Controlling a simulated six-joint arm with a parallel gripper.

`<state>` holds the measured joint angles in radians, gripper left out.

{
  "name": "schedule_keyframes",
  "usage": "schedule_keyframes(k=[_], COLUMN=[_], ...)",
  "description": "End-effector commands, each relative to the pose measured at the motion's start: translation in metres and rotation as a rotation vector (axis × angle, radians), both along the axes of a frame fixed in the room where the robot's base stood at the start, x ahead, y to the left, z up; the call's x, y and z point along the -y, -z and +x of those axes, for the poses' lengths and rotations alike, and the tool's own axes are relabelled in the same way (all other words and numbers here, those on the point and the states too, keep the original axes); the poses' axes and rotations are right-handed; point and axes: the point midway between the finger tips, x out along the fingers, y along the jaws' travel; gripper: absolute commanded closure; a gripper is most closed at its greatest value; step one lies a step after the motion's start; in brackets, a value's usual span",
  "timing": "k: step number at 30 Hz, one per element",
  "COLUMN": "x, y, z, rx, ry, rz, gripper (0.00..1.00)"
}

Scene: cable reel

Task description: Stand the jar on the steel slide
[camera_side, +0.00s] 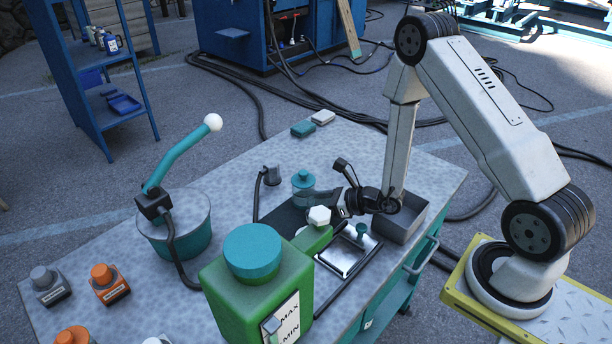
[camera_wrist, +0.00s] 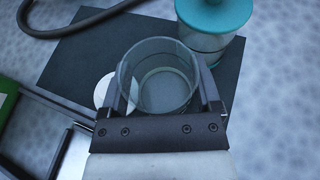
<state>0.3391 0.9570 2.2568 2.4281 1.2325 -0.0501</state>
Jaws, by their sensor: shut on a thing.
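A clear glass jar (camera_wrist: 163,88), open at the top, sits between the two fingers of my gripper (camera_wrist: 160,95) in the wrist view. The gripper is shut on it, and the jar is over or on the dark mat. In the side view my gripper (camera_side: 342,205) is low over the bench, and the jar is hard to make out behind the white knob. The steel slide (camera_side: 345,258) is a bright plate in a dark frame, just in front of the gripper in the side view. Its edge seems to show at lower left in the wrist view (camera_wrist: 75,152).
A teal-lidded jar (camera_side: 303,183) stands behind the gripper and close to the held jar in the wrist view (camera_wrist: 214,14). A large green container (camera_side: 225,295) and a grey bin (camera_side: 402,226) flank the slide.

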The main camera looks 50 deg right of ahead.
Motion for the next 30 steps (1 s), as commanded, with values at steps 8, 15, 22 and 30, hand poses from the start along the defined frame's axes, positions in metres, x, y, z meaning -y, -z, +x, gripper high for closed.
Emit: schedule_keyframes(k=[8,15,22,30], x=[0.0000,0.0000,0.0000,0.0037], y=[0.0002,0.0031,0.0027,-0.0030], z=[0.0003,-0.0001,0.0000,-0.0064], rx=[0.001,0.000,0.000,-0.001], ry=[0.000,0.000,0.000,0.002], rz=[0.000,0.000,0.000,0.000], gripper=[0.98,0.00,0.00,0.00])
